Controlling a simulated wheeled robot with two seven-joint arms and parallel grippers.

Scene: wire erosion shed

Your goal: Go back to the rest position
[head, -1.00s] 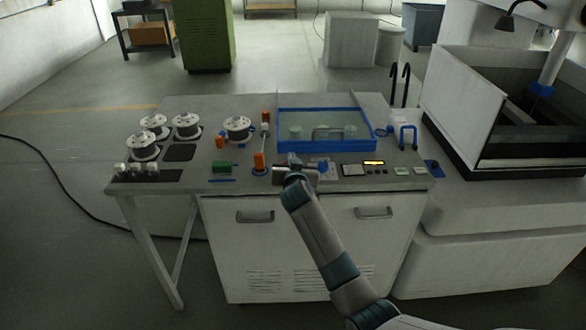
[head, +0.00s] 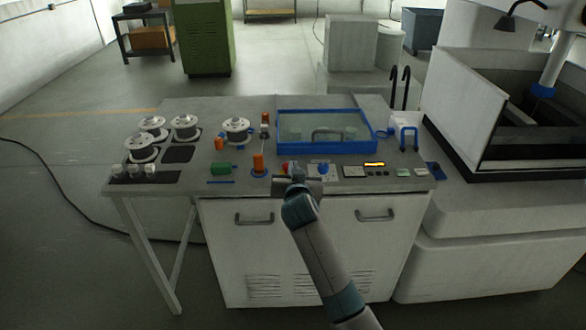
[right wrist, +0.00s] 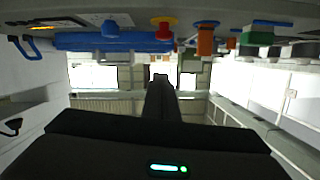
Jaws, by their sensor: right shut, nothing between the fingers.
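My right arm comes in from the bottom of the head view. Its gripper (head: 297,169) shows small at the front part of the bench top (head: 350,185), near a red button (head: 284,168). My own wrist hides part of it. In the right wrist view the gripper (right wrist: 161,78) appears as a dark narrow shape with its fingers together, and nothing shows between them. The bench parts appear upside down along the top of that view, apart from the fingers. My left gripper is in neither view.
A blue-framed clear cover (head: 325,149) lies behind the gripper. An orange upright part (head: 258,162) and a green block (head: 221,168) stand to its left, with several spools (head: 186,127) farther left. A white-walled machine (head: 470,110) stands at right. The floor in front is open.

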